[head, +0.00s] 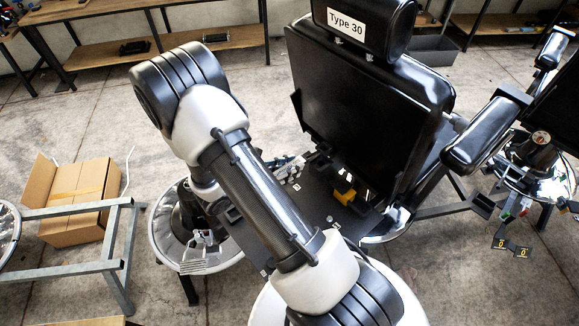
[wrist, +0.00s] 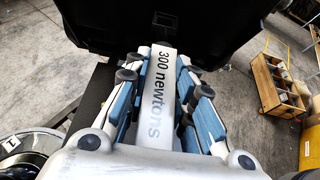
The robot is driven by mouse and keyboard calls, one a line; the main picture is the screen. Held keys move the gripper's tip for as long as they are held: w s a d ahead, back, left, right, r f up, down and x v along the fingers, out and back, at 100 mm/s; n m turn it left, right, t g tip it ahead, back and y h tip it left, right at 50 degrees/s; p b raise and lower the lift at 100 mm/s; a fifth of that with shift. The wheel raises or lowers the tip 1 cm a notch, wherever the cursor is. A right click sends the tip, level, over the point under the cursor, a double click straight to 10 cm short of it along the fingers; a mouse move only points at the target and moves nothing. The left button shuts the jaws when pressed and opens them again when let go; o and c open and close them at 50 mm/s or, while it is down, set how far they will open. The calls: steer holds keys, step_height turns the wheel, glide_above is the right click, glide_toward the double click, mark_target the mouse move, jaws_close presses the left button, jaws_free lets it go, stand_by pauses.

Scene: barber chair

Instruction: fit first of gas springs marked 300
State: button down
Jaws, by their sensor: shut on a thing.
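In the wrist view my gripper (wrist: 160,68) is shut on a pale gas spring (wrist: 158,95) printed "300 newtons". The spring lies lengthwise between the blue-and-white fingers. Its far end is near a large black panel (wrist: 205,32), but I cannot tell whether they touch. In the head view the barber chair (head: 345,95) stands right of my arm, with a label (head: 346,22) reading "Type 30" on its headrest. A dark plate with a yellow part (head: 344,192) lies below its backrest. My arm hides part of this area, and I cannot make out my gripper clearly there.
A cardboard box (head: 78,200) stands open at the left by a grey metal frame (head: 122,262). Wooden shelves (head: 165,40) line the back. Another chair stands at the far right. In the wrist view a wooden crate (wrist: 275,95) is at the right.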

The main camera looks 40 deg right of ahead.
steer(key=shift+f+b, duration=1.65)
steer(key=shift+f, duration=0.45)
steer(key=shift+f+b, duration=1.2)
steer(key=shift+b, duration=0.35)
steer(key=c, duration=1.3)
jaws_free()
steer(key=shift+a, duration=0.1)
steer(key=v, duration=1.2)
